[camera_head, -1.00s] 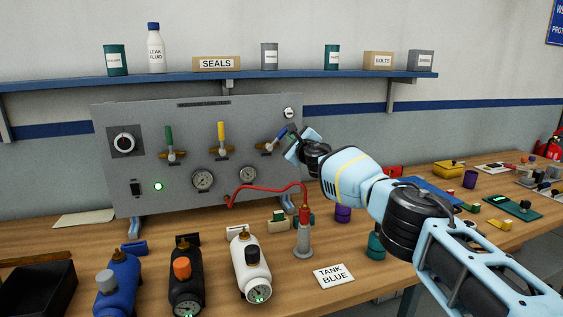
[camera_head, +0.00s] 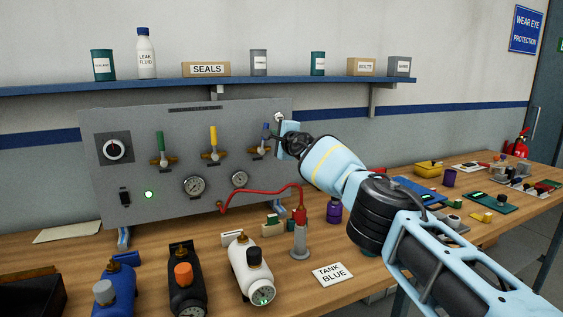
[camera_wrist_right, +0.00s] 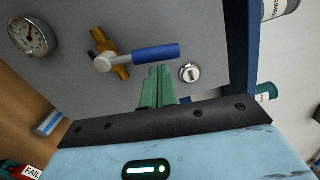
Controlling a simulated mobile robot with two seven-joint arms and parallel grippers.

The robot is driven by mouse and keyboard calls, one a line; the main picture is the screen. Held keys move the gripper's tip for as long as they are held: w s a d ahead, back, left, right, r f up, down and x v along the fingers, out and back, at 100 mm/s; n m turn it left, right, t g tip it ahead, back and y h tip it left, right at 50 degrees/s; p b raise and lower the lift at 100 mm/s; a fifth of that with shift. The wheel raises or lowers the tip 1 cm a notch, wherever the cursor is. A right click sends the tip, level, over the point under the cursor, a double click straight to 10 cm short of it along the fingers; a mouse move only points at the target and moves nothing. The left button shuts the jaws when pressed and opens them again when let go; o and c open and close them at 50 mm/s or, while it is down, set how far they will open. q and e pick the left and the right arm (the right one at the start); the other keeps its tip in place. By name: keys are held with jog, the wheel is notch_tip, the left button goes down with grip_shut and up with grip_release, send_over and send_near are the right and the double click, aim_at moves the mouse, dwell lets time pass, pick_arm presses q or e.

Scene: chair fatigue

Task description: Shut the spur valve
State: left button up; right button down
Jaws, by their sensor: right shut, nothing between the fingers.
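The valve with the blue handle (camera_head: 266,131) is at the right of the grey panel's row of valves. Its handle stands about upright, across its brass pipe. The handle also shows in the right wrist view (camera_wrist_right: 156,54). I cannot read which valve is the spur valve. My right gripper (camera_head: 279,141) is just right of the blue handle. In the wrist view its green fingers (camera_wrist_right: 157,87) are shut together and empty, with their tips close beside the handle. I cannot tell whether they touch it. My left gripper is out of view.
Valves with green (camera_head: 160,143) and yellow (camera_head: 213,136) handles stand left on the panel (camera_head: 110,190). A round silver knob (camera_wrist_right: 189,72) is close to my fingers. A red hose (camera_head: 262,187), several cylinders and a "TANK BLUE" card (camera_head: 332,273) are below.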

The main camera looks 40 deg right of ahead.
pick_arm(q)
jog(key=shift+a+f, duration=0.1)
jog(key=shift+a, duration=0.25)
pick_arm(e)
jog(key=shift+w+a+r+n, duration=0.15)
jog(key=shift+a+n, duration=0.2)
jog(key=shift+n, duration=0.25)
jog(key=shift+a+r+n, duration=0.15)
jog(key=shift+a+n, duration=0.15)
jog(key=shift+n, duration=0.3)
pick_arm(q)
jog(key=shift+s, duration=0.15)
